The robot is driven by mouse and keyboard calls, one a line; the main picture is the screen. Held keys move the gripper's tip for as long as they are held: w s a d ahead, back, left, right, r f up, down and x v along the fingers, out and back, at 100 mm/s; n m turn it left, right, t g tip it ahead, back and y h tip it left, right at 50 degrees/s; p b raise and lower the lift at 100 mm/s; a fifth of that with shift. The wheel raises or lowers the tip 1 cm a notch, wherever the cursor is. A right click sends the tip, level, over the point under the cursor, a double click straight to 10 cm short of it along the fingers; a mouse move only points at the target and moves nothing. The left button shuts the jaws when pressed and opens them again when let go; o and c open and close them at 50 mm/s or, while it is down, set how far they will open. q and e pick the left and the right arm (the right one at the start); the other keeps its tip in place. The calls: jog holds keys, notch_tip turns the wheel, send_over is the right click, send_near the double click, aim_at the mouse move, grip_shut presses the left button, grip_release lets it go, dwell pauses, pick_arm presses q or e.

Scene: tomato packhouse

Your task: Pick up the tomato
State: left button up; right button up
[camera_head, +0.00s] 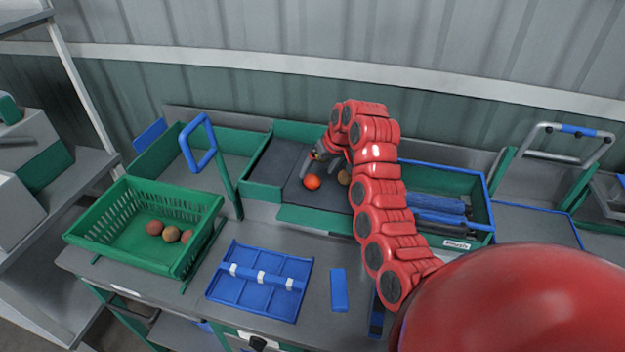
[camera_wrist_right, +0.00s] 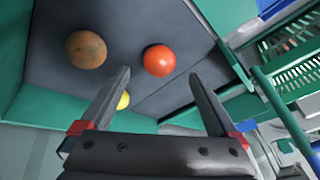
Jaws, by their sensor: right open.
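A red tomato (camera_head: 312,182) lies on the dark grey bed of the green-sided sorting tray (camera_head: 262,185). A brownish tomato (camera_head: 344,177) lies to its right, close to my arm. My right gripper (camera_head: 317,158) is above and just behind the red tomato, pointing down. In the right wrist view the jaws (camera_wrist_right: 160,78) are open and empty. The red tomato (camera_wrist_right: 158,60) shows beyond the fingertips, between their lines. The brownish tomato (camera_wrist_right: 86,49) is at upper left there. A small yellow fruit (camera_wrist_right: 123,100) is partly hidden by one finger. My left gripper is out of view.
A green crate (camera_head: 115,210) with several reddish-brown tomatoes stands at left. A blue divided tray (camera_head: 258,280) and a blue block (camera_head: 339,290) lie on the grey bench. A green bin (camera_head: 470,185) with blue rolls is right of my arm. A blue-handled post (camera_head: 199,145) rises behind the crate.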

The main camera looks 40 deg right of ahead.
aim_at(315, 177)
jog(key=p+x, duration=0.2)
jog(key=x, duration=0.1)
jog(key=shift+f, duration=0.15)
jog(key=shift+x, duration=0.75)
jog(key=c, duration=1)
